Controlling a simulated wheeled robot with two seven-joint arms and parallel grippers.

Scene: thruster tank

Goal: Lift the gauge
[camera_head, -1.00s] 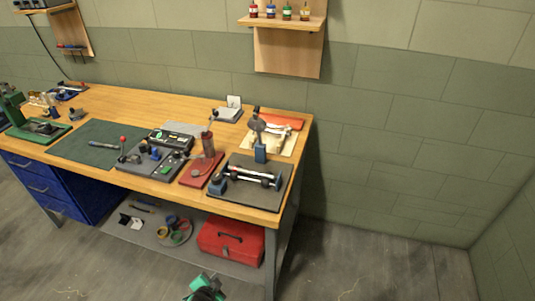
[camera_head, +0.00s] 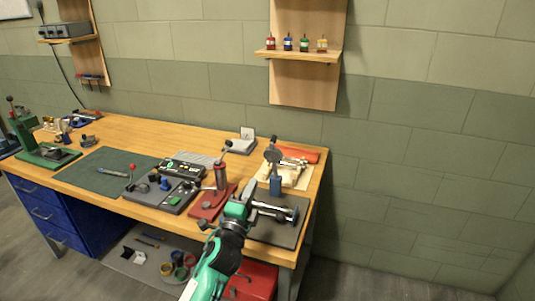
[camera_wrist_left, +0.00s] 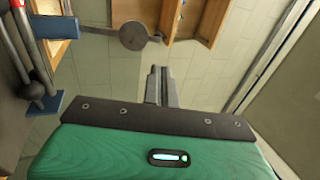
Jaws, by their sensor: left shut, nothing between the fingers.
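A round grey disc on a stem, which looks like the gauge (camera_head: 272,156), stands on a blue block (camera_head: 276,186) at the right end of the workbench. The disc also shows in the left wrist view (camera_wrist_left: 133,36), near the top, with its rod running left. My left gripper (camera_head: 247,194) is in front of and below the disc, over the right part of the bench, apart from it. Its fingers (camera_wrist_left: 162,86) are shut and empty in the left wrist view. The gripper hides part of the dark mat and fixture. My right gripper is not in view.
A metal cylinder in a fixture (camera_head: 276,212) lies on a dark mat (camera_head: 283,233) close to my gripper. A red pump-like stand (camera_head: 207,205) is to its left. A red pouch (camera_head: 300,154) lies behind the disc. A wall shelf (camera_head: 300,55) with small bottles hangs above.

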